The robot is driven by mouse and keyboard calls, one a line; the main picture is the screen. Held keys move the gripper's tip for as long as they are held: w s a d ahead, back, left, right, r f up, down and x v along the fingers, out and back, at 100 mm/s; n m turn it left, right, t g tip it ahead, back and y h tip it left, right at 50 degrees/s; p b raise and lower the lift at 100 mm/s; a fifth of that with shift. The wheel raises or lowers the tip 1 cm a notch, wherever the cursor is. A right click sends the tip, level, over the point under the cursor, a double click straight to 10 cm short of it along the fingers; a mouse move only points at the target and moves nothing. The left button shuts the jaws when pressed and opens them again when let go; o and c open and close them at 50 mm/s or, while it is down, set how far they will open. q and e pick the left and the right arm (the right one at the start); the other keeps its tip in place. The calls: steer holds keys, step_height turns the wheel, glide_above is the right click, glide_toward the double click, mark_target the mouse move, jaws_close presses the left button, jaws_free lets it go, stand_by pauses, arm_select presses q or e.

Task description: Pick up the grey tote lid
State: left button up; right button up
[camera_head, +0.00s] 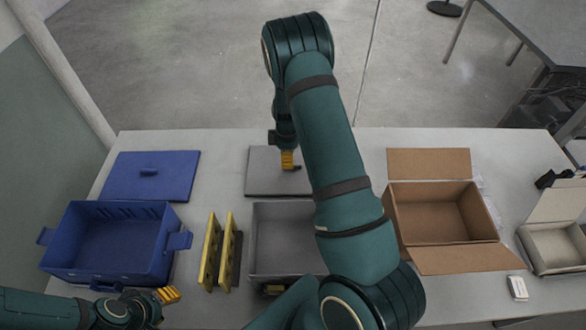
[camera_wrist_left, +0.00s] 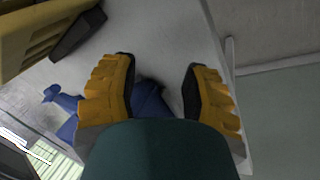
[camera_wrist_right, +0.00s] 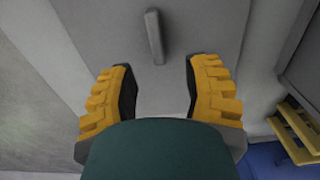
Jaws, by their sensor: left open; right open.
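The grey tote lid (camera_head: 262,178) lies flat on the table behind the grey tote (camera_head: 279,254), partly hidden by my right arm. In the right wrist view the lid (camera_wrist_right: 205,28) fills the middle, and its raised bar handle (camera_wrist_right: 155,38) stands ahead of the fingertips. My right gripper (camera_head: 288,160) is above the lid; in its wrist view (camera_wrist_right: 159,80) it is open and empty, with the handle in line with the gap between its fingers. My left gripper (camera_head: 168,295) is open and empty at the front left, near the blue tote; it also shows in its wrist view (camera_wrist_left: 160,82).
The blue tote (camera_head: 75,215) stands at the left, with its blue lid (camera_head: 125,170) behind it. A yellow rack (camera_head: 210,252) stands beside the grey tote. An open cardboard box (camera_head: 403,222) and a small pale box (camera_head: 560,262) are at the right.

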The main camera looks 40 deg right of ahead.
steer(key=f, duration=0.4)
steer(key=shift+s+d+f, duration=0.15)
steer(key=shift+d+f, duration=0.15)
steer(key=shift+f, duration=0.05)
jaws_close()
